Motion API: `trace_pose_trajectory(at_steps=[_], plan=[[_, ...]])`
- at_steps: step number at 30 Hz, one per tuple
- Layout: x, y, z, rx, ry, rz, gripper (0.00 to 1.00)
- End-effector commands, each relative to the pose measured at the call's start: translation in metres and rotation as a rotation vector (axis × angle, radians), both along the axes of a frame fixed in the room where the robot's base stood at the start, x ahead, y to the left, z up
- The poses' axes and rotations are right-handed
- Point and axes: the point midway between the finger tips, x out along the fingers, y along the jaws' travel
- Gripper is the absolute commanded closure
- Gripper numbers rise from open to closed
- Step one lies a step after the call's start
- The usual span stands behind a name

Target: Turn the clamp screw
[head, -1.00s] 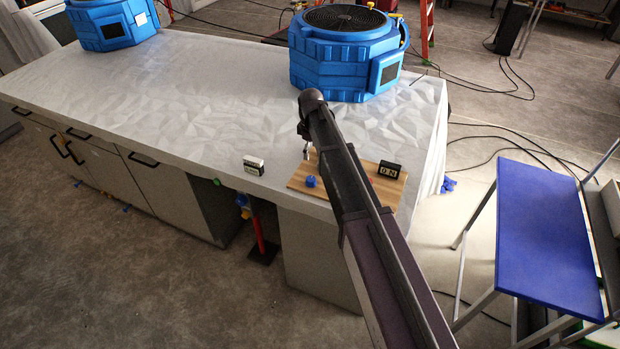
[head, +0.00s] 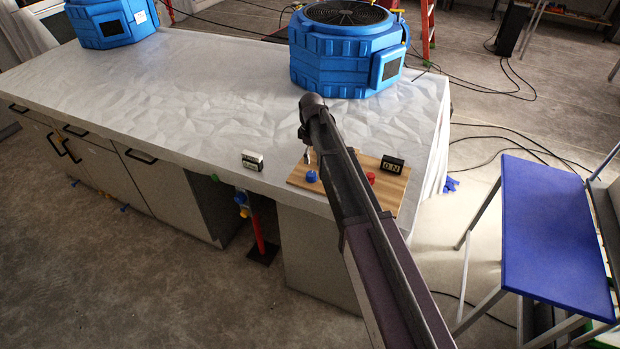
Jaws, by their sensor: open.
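I cannot pick out a clamp screw with certainty. A red post (head: 258,235) with blue and yellow parts (head: 242,203) at its top stands below the table's front edge, against the dark gap between cabinets. My arm reaches in from the lower right over the table. My gripper (head: 308,157) is small and mostly hidden by the arm; a bit of its metal fingers shows above the wooden board (head: 390,195), near a blue knob (head: 311,176). It is open, and I see nothing held in it.
A red knob (head: 370,178) and a black display (head: 393,164) are on the board's right part. A small white-and-black box (head: 252,161) stands left of it. Blue blowers (head: 345,55) stand at the table's back. A blue bench (head: 555,240) is at right. The table's middle is clear.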

Motion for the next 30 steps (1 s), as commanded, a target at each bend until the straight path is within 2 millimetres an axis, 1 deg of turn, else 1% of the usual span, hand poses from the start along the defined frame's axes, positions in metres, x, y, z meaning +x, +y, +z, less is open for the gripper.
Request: trace_pose_trajectory(at_steps=[1, 30], plan=[[0.0, 0.0, -0.008, 0.0, 0.0, 0.0, 0.13], [0.0, -0.001, -0.081, 0.0, 0.0, -0.002, 0.13]])
